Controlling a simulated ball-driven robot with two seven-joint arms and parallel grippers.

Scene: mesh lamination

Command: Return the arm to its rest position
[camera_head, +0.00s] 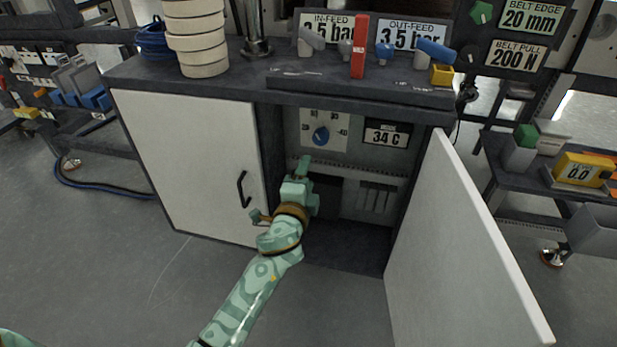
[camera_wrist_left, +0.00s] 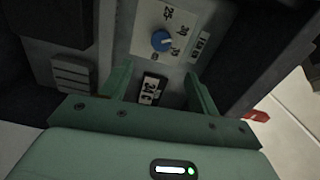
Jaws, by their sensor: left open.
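My left arm reaches up from the bottom of the head view, and its green gripper (camera_head: 303,168) is at the open right half of the cabinet (camera_head: 190,160). In the left wrist view the two fingers of this gripper (camera_wrist_left: 157,75) stand apart with nothing held between them. A blue dial knob (camera_head: 321,136) is beyond the fingertips, and it also shows in the wrist view (camera_wrist_left: 160,41). The 34 C display (camera_head: 387,135) is to its right, and in the wrist view it (camera_wrist_left: 150,90) shows between the fingers. My right gripper is not in view.
The open white door (camera_head: 455,250) swings out on the right; the left door (camera_head: 185,150) is shut. The worktop (camera_head: 240,85) above carries stacked white rings (camera_head: 195,40) and a red lever (camera_head: 359,48). A side table (camera_head: 500,150) stands right.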

